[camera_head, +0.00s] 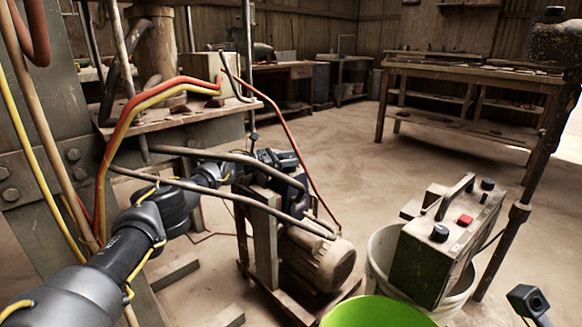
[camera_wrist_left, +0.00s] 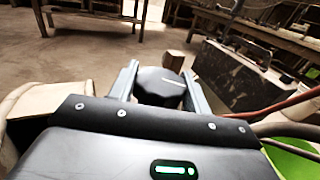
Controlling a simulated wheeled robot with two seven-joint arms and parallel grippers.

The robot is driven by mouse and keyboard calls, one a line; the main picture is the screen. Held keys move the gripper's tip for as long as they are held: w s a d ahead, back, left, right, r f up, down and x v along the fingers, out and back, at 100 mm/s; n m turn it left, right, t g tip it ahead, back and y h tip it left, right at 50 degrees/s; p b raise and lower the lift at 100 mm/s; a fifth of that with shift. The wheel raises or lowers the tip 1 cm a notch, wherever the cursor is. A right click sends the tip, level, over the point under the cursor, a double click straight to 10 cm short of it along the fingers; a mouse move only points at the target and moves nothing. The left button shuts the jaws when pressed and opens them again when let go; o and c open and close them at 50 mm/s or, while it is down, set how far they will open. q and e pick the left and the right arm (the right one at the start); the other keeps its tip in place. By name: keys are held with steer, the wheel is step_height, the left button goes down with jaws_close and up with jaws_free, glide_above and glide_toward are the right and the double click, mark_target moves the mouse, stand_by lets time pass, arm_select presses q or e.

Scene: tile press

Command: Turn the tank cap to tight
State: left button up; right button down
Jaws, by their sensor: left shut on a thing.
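The tank cap is a round black cap (camera_wrist_left: 158,88) with a pale line across its top, seen in the left wrist view. My left gripper (camera_wrist_left: 160,70) has one finger on each side of it and is shut on it. In the head view my left arm reaches in from the lower left, and its gripper (camera_head: 278,160) is at the top of the pump unit beside the motor (camera_head: 318,255). The cap cannot be made out clearly there, behind the gripper and hoses.
Hoses and a red cable cross near my left arm. A control box (camera_head: 425,265) with a handle and red button sits on a pale bucket (camera_head: 383,247). A green rounded thing (camera_head: 375,313) is at the bottom. A steel frame (camera_head: 85,155) stands left. Floor behind is clear.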

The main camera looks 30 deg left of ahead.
stand_by(0.4)
arm_select(q)
steer(key=o, duration=1)
